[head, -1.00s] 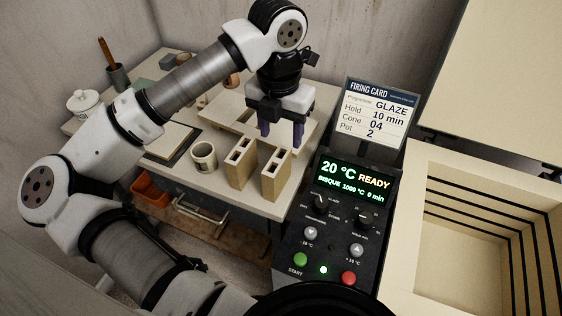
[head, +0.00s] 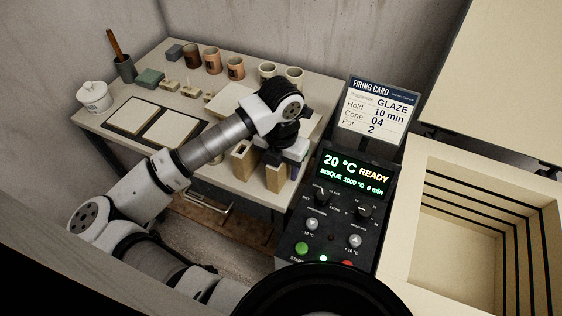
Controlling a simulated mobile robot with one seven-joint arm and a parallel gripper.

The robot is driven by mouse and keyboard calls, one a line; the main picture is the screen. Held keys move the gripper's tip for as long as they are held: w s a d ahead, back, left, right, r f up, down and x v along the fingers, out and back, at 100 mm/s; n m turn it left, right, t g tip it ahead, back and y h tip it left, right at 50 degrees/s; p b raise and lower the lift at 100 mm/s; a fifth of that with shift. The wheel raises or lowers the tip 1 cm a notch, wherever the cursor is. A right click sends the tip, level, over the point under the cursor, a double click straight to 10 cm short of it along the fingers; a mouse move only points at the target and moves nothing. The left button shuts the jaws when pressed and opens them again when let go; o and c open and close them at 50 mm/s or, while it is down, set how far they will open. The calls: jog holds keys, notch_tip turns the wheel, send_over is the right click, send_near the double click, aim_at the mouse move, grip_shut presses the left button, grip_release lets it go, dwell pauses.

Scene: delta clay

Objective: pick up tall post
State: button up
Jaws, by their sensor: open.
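Two upright pale clay-coloured posts with hollow tops stand side by side near the front right of the table. The left post (head: 243,164) is clear of my gripper. The right post (head: 274,180) is partly covered at its top by my gripper (head: 284,164). I cannot tell from their looks which one is the tall post. My gripper is low over the right post, with its jaws open. One dark purple finger shows just right of the post. The other finger is mostly hidden, so I cannot tell whether the jaws straddle the post.
The table (head: 224,181) also holds several cups at the back, a lidded white jar (head: 95,97), a tool pot (head: 124,69) and two framed boards. The kiln control panel (head: 345,205) stands close right of the gripper, with the open kiln (head: 400,200) beyond.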

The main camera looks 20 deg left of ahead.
jog(key=shift+f, duration=0.3)
grip_shut()
jog(key=shift+r, duration=0.1)
